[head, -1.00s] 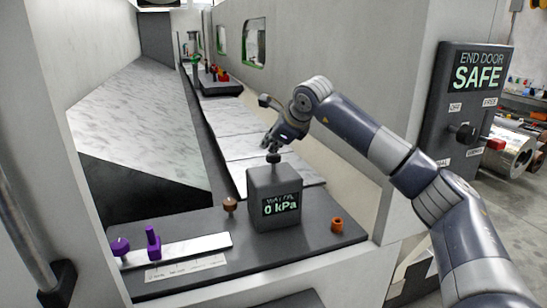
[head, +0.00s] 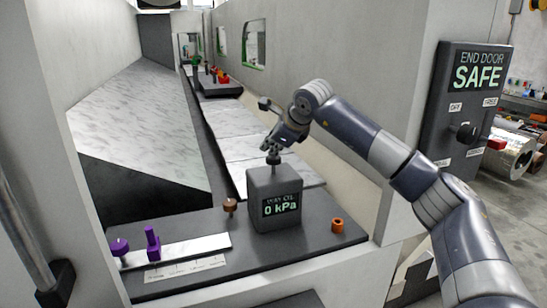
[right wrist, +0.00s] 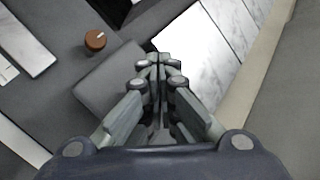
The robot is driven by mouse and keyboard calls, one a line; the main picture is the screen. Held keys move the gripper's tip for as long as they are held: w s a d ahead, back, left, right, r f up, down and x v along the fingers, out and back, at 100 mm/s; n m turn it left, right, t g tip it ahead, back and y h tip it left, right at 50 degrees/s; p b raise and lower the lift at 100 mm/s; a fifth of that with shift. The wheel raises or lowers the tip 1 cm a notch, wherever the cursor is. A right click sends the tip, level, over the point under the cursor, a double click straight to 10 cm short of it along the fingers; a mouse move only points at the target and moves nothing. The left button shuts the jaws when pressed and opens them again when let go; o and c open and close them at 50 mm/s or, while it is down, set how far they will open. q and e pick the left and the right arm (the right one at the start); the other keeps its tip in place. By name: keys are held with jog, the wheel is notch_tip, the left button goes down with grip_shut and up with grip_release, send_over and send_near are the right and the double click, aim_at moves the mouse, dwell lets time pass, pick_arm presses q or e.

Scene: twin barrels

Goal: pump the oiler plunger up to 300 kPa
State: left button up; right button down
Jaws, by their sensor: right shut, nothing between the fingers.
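The oiler is a dark grey box (head: 275,205) on the dark shelf, with a green display reading 0 kPa. Its plunger (head: 273,160) is a dark knob on a short stem standing up from the top. My right gripper (head: 271,148) is shut and empty, with its fingertips just over the knob; I cannot tell whether they touch it. In the right wrist view the shut fingertips (right wrist: 160,60) are over the edge of the box top (right wrist: 108,82), and the plunger is hidden behind the fingers. My left gripper is not in view.
A brown knob (head: 230,205) stands left of the box and an orange ring-like part (head: 337,225) lies right of it. Purple handles (head: 152,243) stand at the shelf's left. A panel (head: 475,110) reading END DOOR SAFE is at the right.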

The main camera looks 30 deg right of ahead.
aim_at(271, 158)
jog(key=shift+f+b, duration=0.55)
jog(key=shift+f, duration=0.3)
dwell(0.4)
dwell(0.3)
jog(key=shift+r+p, duration=1.4)
jog(key=shift+r, duration=0.2)
notch_tip(271, 158, up, 5)
jog(key=p, duration=0.4)
dwell(1.3)
